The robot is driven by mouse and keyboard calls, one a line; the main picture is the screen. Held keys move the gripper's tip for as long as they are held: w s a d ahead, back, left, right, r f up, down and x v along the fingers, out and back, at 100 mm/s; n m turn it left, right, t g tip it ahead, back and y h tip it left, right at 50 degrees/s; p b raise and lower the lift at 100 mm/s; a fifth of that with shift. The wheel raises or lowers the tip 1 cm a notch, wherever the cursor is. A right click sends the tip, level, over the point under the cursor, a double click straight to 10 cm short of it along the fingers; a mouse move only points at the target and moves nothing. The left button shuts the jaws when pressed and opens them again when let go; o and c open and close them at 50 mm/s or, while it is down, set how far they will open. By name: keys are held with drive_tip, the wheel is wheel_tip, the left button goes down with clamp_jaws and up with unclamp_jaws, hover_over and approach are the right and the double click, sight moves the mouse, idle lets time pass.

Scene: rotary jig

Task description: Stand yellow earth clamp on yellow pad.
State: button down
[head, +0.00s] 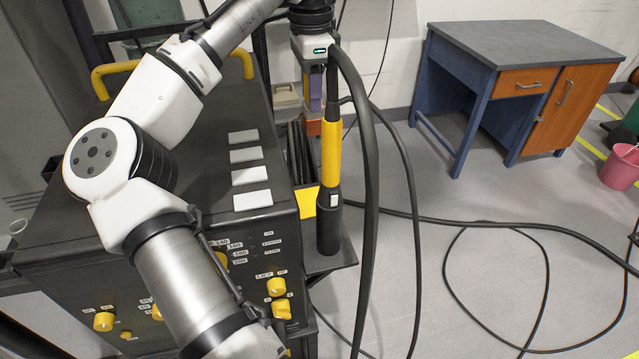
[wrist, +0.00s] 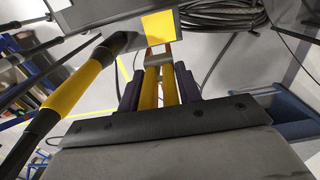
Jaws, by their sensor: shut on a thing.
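The yellow earth clamp (wrist: 150,88) is between the purple fingers of my gripper (wrist: 160,92) in the wrist view. Its two yellow handles run away from me to copper-coloured jaws. My gripper is shut on it. In the head view my gripper (head: 315,93) hangs behind the torch cable, and the clamp is mostly hidden there. The yellow pad (wrist: 160,26) lies on a dark shelf in the wrist view, just beyond the jaw tips; whether they touch I cannot tell. In the head view the yellow pad (head: 306,201) is partly hidden by the torch.
A black torch with a yellow sleeve (head: 331,150) stands upright close in front of my gripper, with thick cable beside it. The dark welding cabinet (head: 185,215) is at left. Cables lie on the floor. A blue desk (head: 525,50) stands at back right.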

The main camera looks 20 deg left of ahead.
sight(313, 122)
wheel_tip(313, 122, down, 19)
drive_tip(key=shift+s+f+p, duration=0.1)
drive_tip(key=shift+p, duration=0.25)
drive_tip(key=c, duration=1.4)
unclamp_jaws()
drive_tip(key=shift+f, duration=0.15)
drive_tip(key=o, duration=0.4)
drive_tip(key=shift+o, duration=0.2)
wheel_tip(313, 122, up, 12)
drive_tip(key=shift+r+b, duration=0.2)
drive_tip(key=shift+b, duration=0.1)
